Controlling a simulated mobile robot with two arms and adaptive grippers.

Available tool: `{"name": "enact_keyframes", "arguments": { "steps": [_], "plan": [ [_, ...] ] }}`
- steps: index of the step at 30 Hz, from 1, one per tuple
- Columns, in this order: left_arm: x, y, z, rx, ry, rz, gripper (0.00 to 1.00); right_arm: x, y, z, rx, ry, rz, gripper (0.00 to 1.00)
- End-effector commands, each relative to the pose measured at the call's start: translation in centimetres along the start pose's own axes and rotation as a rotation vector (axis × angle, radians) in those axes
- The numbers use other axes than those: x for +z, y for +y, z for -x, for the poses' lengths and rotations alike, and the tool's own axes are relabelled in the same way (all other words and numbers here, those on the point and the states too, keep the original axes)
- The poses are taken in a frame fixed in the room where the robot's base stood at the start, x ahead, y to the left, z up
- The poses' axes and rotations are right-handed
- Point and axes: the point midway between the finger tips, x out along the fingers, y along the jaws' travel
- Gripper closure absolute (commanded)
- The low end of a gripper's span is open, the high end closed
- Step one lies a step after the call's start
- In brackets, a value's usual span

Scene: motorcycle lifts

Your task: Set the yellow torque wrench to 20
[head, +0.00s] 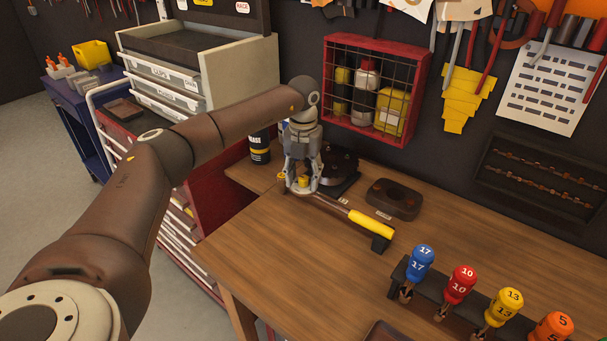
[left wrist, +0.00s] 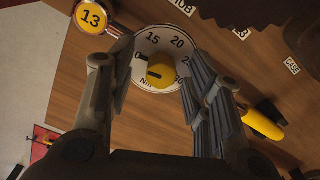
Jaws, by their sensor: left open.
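The yellow torque wrench lies on the wooden bench, its yellow grip (head: 371,224) toward the lower right in the head view. The grip also shows in the left wrist view (left wrist: 262,124). A white dial (left wrist: 153,42) marked 15, 20 and Nm carries a yellow knob (left wrist: 161,72) with a dark mark on its left side. The mark's exact setting is unclear; fingers hide some numbers. My left gripper (head: 301,181) is over the dial, also in the left wrist view (left wrist: 158,88), open with fingers on either side of the knob. Contact cannot be told. My right gripper is not in view.
A dark brown block (head: 393,199) lies behind the grip. A rack holds numbered drivers, including a blue one (head: 420,263), at front right. A red caged box (head: 375,90) hangs behind. The bench is clear in front of the wrench.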

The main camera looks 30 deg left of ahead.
Motion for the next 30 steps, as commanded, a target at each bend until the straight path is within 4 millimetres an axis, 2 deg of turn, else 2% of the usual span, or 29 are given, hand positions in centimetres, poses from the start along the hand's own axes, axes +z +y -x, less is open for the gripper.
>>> {"name": "enact_keyframes", "arguments": {
  "steps": [4,12,15,23,30],
  "plan": [
    [0.00,-0.03,0.00,0.000,0.000,0.000,0.55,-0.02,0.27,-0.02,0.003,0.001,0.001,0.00],
    [0.00,-0.04,0.03,0.000,0.000,-0.001,0.90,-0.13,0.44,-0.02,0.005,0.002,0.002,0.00],
    [0.00,-0.03,0.04,0.000,0.000,-0.001,1.00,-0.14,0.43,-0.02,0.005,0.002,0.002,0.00],
    [0.02,-0.03,0.06,0.000,0.000,-0.030,1.00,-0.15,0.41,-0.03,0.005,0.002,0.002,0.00],
    [0.05,-0.05,0.07,0.000,0.000,-0.154,1.00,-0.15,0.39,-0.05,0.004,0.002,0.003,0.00]
  ]
}}
